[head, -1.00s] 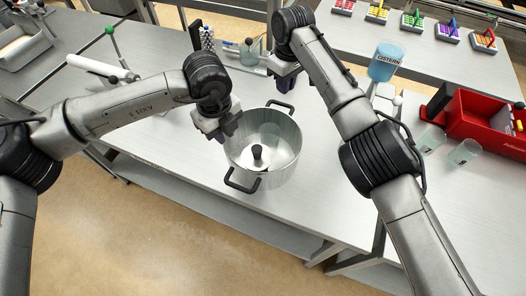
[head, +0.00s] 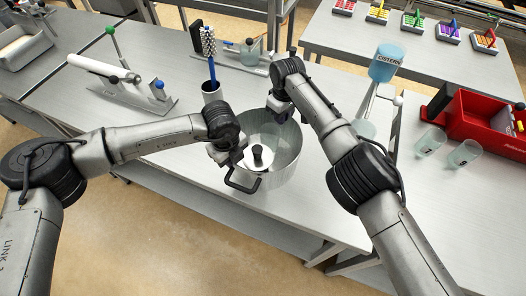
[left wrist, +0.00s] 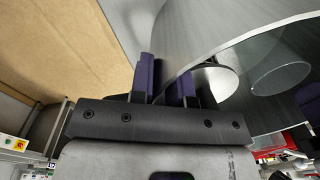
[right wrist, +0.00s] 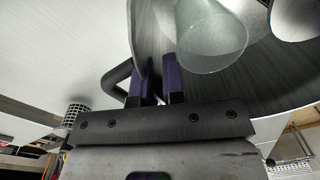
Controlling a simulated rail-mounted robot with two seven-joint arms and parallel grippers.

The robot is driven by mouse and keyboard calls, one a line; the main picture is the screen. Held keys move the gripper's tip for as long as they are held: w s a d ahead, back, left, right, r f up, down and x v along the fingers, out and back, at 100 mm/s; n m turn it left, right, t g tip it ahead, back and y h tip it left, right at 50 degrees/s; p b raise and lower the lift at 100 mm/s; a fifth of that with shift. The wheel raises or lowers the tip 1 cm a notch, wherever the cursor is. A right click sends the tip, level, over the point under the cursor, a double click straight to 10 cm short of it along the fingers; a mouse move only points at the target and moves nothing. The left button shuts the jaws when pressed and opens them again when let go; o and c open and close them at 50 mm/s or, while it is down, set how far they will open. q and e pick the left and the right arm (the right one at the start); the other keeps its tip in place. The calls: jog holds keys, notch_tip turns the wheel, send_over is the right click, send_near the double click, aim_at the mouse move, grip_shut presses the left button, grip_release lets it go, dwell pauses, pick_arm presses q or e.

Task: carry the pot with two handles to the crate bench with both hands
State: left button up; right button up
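My left gripper (head: 229,160) is at the pot's left rim, by the near handle. In the left wrist view its purple fingers (left wrist: 167,80) stand apart at the pot wall (left wrist: 205,45). My right gripper (head: 280,112) is at the far rim. Its fingers (right wrist: 154,80) stand apart around the wall, beside the far handle (right wrist: 117,82).
A dark cup with a brush (head: 211,91) stands behind left.

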pick_arm(q)
jog(key=shift+f, duration=0.65)
jog(key=shift+c, duration=0.2)
grip_shut()
jog(key=shift+r, duration=0.15)
dwell(0.9)
